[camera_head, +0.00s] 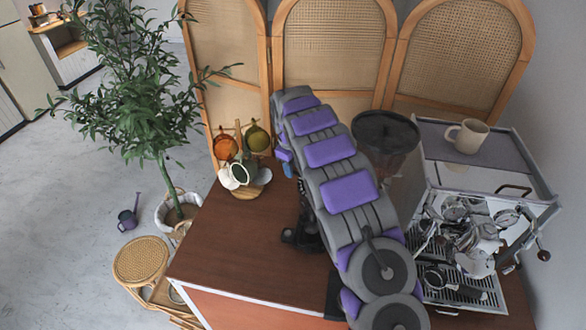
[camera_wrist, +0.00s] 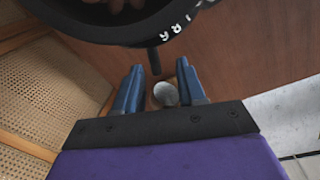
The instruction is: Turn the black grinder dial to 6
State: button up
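The grinder shows in the head view as a dark clear hopper (camera_head: 385,135), with its lower body hidden behind my arm. In the wrist view, a black ring (camera_wrist: 150,30) with white lettering fills the top edge. A short black peg (camera_wrist: 153,60) sticks down from it, and a grey rounded knob (camera_wrist: 166,94) shows below. No number setting is readable. My gripper (camera_wrist: 160,88) has its two blue fingers apart, with the grey knob between them in the picture. I cannot tell whether either finger touches it. The gripper is mostly hidden behind my arm in the head view.
A mug stand (camera_head: 247,190) with several coloured cups is left of my arm on the brown counter (camera_head: 230,255). The espresso machine (camera_head: 470,285) stands right, with a beige mug (camera_head: 467,136) on top. A rattan screen (camera_head: 330,50) closes off the back.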

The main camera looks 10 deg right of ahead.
jog(key=shift+d+f, duration=0.25)
jog(key=shift+f, duration=0.2)
jog(key=shift+d+f, duration=0.25)
jog(key=shift+d, duration=0.25)
jog(key=shift+c, duration=0.2)
jog(key=shift+a, duration=0.45)
jog(key=c, duration=0.5)
grip_shut()
jog(key=shift+d, duration=0.15)
